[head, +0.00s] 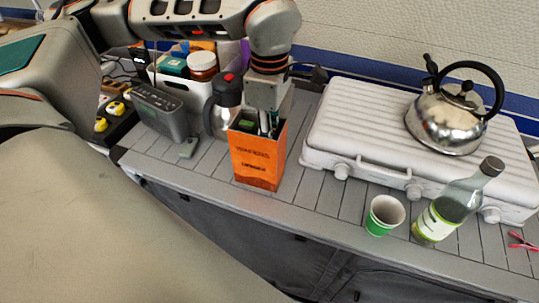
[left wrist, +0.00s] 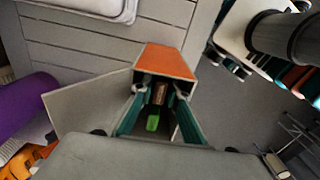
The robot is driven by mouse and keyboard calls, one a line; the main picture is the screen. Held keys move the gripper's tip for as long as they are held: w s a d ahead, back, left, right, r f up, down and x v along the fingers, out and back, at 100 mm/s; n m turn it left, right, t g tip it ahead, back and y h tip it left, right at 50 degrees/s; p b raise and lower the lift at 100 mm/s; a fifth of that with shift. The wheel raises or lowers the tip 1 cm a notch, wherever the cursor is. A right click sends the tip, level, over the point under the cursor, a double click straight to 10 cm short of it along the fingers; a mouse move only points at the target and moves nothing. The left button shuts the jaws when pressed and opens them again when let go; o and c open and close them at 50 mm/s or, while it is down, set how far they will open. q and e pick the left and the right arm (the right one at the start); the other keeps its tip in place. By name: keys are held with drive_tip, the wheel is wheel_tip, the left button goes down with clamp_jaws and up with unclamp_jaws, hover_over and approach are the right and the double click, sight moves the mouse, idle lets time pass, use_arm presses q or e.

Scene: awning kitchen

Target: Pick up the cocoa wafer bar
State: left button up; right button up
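An orange carton (head: 257,160) with dark print stands upright on the grey slatted counter, its top open. My left gripper (head: 266,128) points down into its mouth. In the left wrist view, the left gripper (left wrist: 158,92) has its two teal fingers apart inside the carton (left wrist: 165,62). A narrow brown item with a bright green end (left wrist: 154,118) lies between the fingers, with no clear contact. It may be the cocoa wafer bar, but no label is readable. Its lower part is hidden in the carton. My right gripper is not in view.
A white case (head: 330,135) carrying a steel kettle (head: 445,125) stands right of the carton. A paper cup (head: 384,214) and a glass bottle (head: 455,208) stand in front. A grey radio (head: 160,113), steel jug (head: 218,118) and white bin (head: 178,84) are left and behind.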

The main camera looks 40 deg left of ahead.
use_arm(q)
drive_tip(key=shift+f, duration=0.4)
drive_tip(key=shift+c, duration=0.3)
clamp_jaws()
drive_tip(key=shift+r, duration=0.2)
